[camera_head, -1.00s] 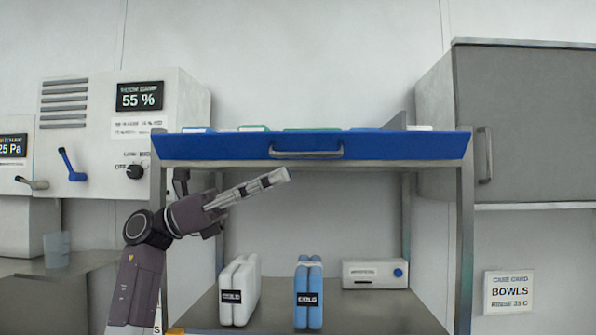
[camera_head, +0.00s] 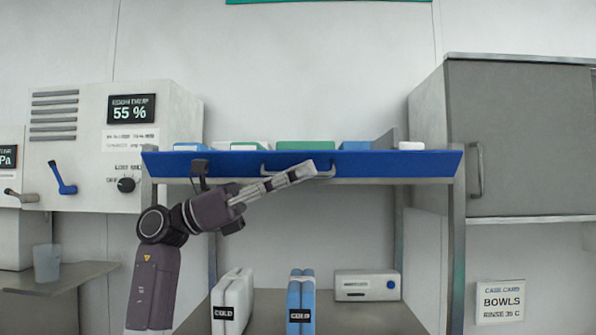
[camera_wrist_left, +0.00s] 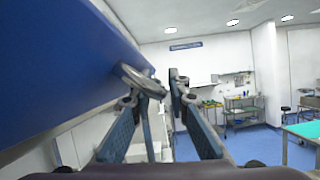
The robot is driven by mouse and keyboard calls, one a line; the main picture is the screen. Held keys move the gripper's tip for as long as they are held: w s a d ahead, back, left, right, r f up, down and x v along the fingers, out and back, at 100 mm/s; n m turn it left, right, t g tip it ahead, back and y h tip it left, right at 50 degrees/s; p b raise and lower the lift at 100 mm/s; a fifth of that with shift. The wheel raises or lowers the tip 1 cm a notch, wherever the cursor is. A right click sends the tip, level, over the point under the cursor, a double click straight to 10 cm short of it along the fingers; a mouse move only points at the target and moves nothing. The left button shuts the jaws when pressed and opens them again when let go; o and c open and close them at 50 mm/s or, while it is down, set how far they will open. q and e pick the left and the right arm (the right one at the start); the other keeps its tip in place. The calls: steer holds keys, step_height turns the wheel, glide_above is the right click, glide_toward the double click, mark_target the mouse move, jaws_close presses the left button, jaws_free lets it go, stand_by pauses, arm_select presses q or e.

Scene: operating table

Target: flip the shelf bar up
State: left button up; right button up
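The shelf bar (camera_head: 400,165) is a long blue panel across the front of the upper shelf, with a grey handle (camera_head: 326,171) at its middle. My left gripper (camera_head: 305,171) reaches up from the left, and its tips overlap the handle in the head view. In the left wrist view the two fingers (camera_wrist_left: 158,82) stand apart with a gap between them. The blue panel (camera_wrist_left: 70,60) fills the upper left there, close beside the left finger. A grey metal piece at that fingertip may be the handle; I cannot tell whether they touch. My right gripper is not in view.
Several boxes, including a green one (camera_head: 305,146), lie on the upper shelf behind the bar. A white pack (camera_head: 232,295), a blue pack (camera_head: 301,292) and a white device (camera_head: 367,285) stand below. A grey cabinet (camera_head: 525,140) is at right, control boxes (camera_head: 175,130) at left.

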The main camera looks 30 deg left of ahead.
arm_select(q)
steer(key=shift+c, duration=0.5)
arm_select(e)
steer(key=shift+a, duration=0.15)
arm_select(q)
jaws_close()
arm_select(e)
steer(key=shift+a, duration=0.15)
arm_select(q)
steer(key=shift+r+n, duration=0.1)
steer(key=shift+n, duration=0.2)
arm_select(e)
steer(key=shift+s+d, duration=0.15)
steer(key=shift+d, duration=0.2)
